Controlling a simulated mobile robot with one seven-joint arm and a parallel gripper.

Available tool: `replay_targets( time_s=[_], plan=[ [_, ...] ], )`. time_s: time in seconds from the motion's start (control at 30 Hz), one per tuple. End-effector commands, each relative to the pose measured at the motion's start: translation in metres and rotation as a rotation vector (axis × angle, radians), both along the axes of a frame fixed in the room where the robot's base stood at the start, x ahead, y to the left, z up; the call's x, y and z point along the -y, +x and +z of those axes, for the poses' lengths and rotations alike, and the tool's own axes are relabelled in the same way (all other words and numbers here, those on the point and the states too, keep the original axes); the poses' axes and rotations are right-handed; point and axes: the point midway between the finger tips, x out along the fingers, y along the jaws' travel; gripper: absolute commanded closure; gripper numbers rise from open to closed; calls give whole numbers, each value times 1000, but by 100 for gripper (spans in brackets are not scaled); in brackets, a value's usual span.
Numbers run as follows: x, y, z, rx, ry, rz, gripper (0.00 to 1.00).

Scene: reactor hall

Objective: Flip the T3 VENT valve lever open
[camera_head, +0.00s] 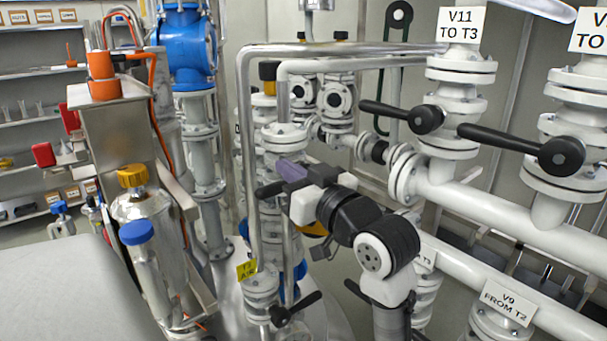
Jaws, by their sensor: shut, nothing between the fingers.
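My gripper (284,168) is at the centre of the head view, at the end of my white and black arm, with its fingers shut and empty. It is in front of a white valve stack (284,135) between bent steel pipes. A dark, rounded, lever-like piece (268,190) sticks out to the left just below the fingers. I cannot tell whether they touch. No label reading T3 VENT is legible, so I cannot tell for sure which lever is the T3 VENT one. My gripper and wrist hide part of the stack.
A yellow T3 label (247,269), partly legible, hangs by a lower black lever (296,308). The V11 lever (402,117) and another black lever (520,146) stick out at right. Vertical pipes (245,150) crowd the gripper's left.

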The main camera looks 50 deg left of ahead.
Motion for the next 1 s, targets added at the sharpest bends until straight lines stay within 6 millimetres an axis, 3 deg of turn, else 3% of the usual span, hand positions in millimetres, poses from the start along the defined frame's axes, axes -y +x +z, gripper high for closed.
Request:
replay_targets(
  time_s=[0.1,0.2,0.5,1.0],
  plan=[
    [-28,1,8,-3,-2,3,100],
    [-42,4,3,-4,-2,0,100],
    [-33,3,-28,-2,-1,-1,100],
    [-32,3,-34,1,1,-1,100]
  ],
)
